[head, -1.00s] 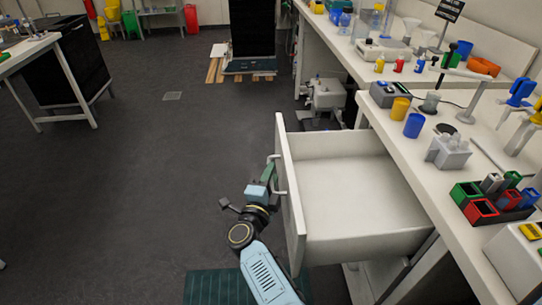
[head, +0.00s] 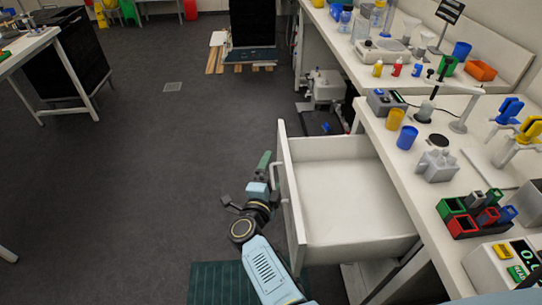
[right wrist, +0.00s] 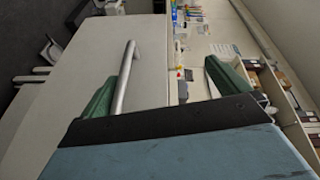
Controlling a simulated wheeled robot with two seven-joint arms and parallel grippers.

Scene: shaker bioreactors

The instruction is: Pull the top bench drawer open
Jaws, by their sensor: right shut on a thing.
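The top bench drawer (head: 355,195) is pulled well out from the white bench and looks empty inside. Its pale front panel (head: 292,215) faces left, with a bar handle (head: 285,188) on it. My right gripper (head: 266,170), with green fingers, is at the handle on the outer side of the panel. The exact contact is partly hidden by the gripper body. My left gripper is out of view.
The white bench top (head: 400,165) at right carries a yellow cup (head: 395,119), a blue cup (head: 407,138) and a rack of coloured blocks (head: 474,222). A pallet (head: 243,62) stands at the back. The dark floor (head: 150,170) left of the drawer is clear.

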